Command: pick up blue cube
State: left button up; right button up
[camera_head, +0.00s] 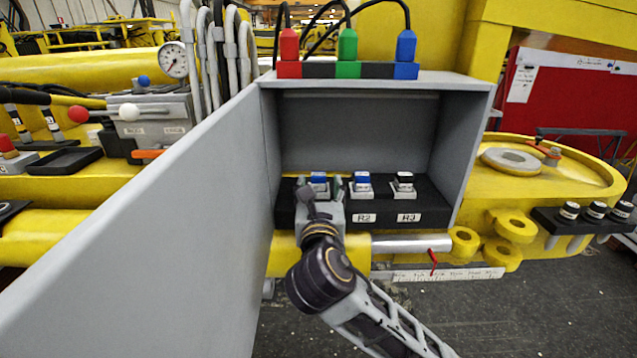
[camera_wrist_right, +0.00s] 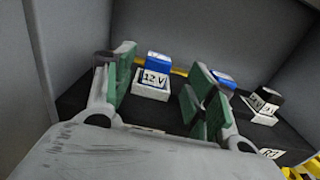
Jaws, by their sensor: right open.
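Two white blocks with blue tops stand on the black ledge inside the grey open box. The left blue-topped block (camera_head: 318,178), marked 12 V in the right wrist view (camera_wrist_right: 152,80), appears between the fingers of my right gripper (camera_head: 319,187). The gripper is open, its green pads on either side of the block; contact is not clear. The middle blue-topped block (camera_head: 361,180) is partly hidden by the right finger in the wrist view (camera_wrist_right: 225,80). My left gripper is not in view.
A black-topped block (camera_head: 404,181) stands at the right on the black ledge (camera_head: 434,208). The box's long grey side panel (camera_head: 170,225) runs along the left of my arm. Red, green and blue connectors (camera_head: 348,45) stand on top of the box.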

aim_at(318, 181)
jog(key=shift+w, duration=0.15)
jog(key=shift+w+a+f+p, duration=0.1)
jog(key=shift+w+p, duration=0.25)
jog(key=shift+w, duration=0.9)
jog(key=shift+w+a+p, duration=0.1)
jog(key=shift+w+p, duration=0.25)
jog(key=shift+w, duration=0.9)
jog(key=c, duration=1.1)
